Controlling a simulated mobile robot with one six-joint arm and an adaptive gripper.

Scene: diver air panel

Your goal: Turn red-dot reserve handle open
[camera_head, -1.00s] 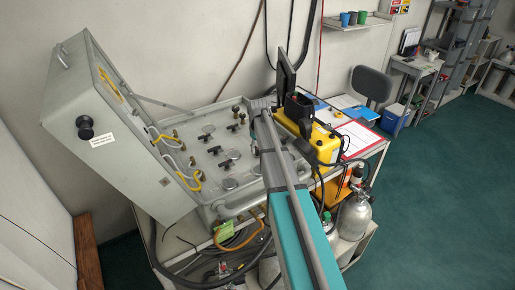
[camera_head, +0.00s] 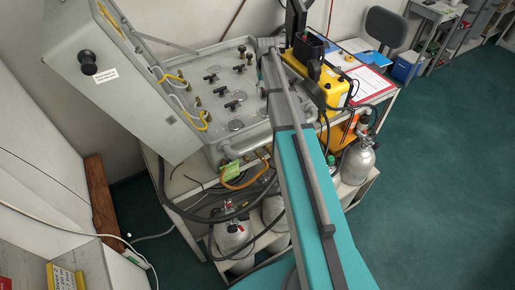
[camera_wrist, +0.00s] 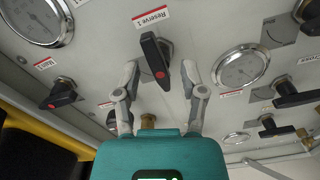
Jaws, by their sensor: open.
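In the wrist view a black lever handle with a red dot (camera_wrist: 155,61) sits under a label reading Reserve 1. It stands nearly upright in the picture, tilted slightly. My gripper (camera_wrist: 160,70) is open, with one fingertip to the left of the handle and one to the right. Both fingers look apart from it; their depth relative to it is hard to tell. In the head view the grey air panel (camera_head: 204,112) lies in its open case, and my arm hides its right part and the gripper. I cannot pick out the red dot there.
Round gauges (camera_wrist: 240,67) flank the handle in the wrist view. Another red-dotted black handle (camera_wrist: 59,94) is at the left, and more handles (camera_wrist: 298,98) are at the right. A yellow case (camera_head: 325,80) stands right of the panel. Gas cylinders (camera_head: 357,162) stand below.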

